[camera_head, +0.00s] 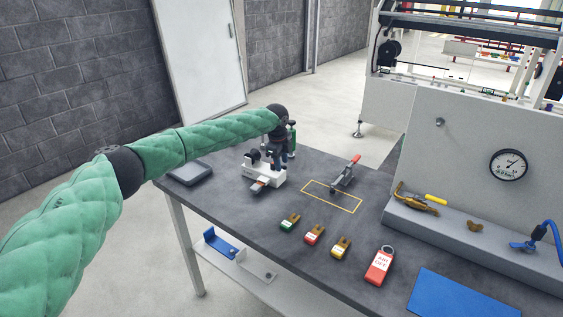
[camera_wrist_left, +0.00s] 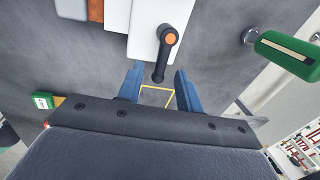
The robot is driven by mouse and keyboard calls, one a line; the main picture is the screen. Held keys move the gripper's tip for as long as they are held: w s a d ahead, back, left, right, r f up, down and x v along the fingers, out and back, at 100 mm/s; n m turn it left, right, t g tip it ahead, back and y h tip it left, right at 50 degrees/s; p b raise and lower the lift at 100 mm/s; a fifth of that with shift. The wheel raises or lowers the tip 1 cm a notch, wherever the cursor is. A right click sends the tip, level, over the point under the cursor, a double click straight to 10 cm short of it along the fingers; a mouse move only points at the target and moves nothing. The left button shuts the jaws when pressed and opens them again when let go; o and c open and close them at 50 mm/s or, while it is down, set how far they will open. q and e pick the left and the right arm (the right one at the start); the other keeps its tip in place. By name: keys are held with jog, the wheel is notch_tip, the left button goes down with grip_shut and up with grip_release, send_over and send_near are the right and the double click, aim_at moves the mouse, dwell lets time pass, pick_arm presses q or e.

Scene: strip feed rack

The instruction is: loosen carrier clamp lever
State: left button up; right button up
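The white carrier block (camera_head: 270,177) stands on the dark table, partly hidden behind my left gripper (camera_head: 278,156). In the left wrist view, a black clamp lever (camera_wrist_left: 163,58) with an orange cap at its pivot sits on the white carrier (camera_wrist_left: 145,20). The lever's free end points toward my gripper. My left gripper (camera_wrist_left: 157,76) has its two blue fingers apart, one on each side of the lever's free end. A gap shows on both sides, so the fingers do not appear to touch it. My right gripper is not in view.
A green cylinder (camera_wrist_left: 285,52) stands close beside the carrier. A red-handled toggle clamp (camera_head: 345,174) stands by a yellow outlined rectangle (camera_head: 332,208). Green (camera_head: 289,222), red (camera_head: 314,234) and yellow (camera_head: 341,246) tags lie in front. A grey tray (camera_head: 189,174) is at the left.

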pick_arm(q)
jog(key=shift+w+f, duration=0.1)
jog(key=shift+f, duration=0.55)
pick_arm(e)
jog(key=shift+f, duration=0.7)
pick_arm(q)
jog(key=shift+c, duration=0.5)
grip_shut()
